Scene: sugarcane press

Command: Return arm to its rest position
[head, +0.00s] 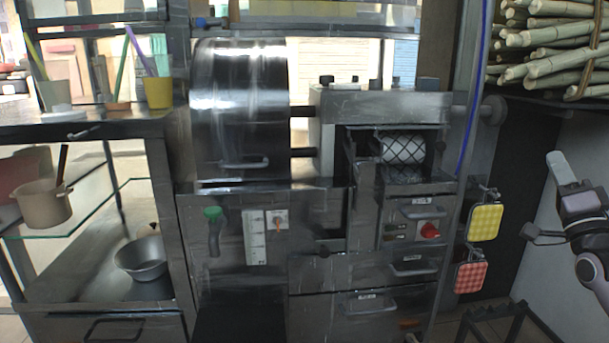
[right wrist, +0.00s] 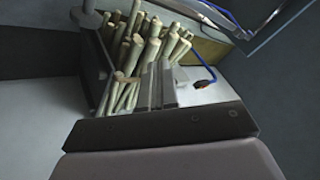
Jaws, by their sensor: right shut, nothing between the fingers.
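My right arm comes in at the right edge of the head view, beside the press. My right gripper (head: 557,162) points upward there, below the shelf of canes. It is shut and empty. In the right wrist view its closed fingers (right wrist: 160,85) stand together in front of the canes. They appear apart from the canes. My left arm and gripper are not in view.
The steel sugarcane press (head: 240,110) fills the middle. A bundle of sugarcane (head: 545,40) lies on the upper right shelf; canes also show in the right wrist view (right wrist: 130,50). Yellow (head: 485,222) and red checked pads (head: 471,277) hang near my right arm. A dark stand (head: 490,318) is below.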

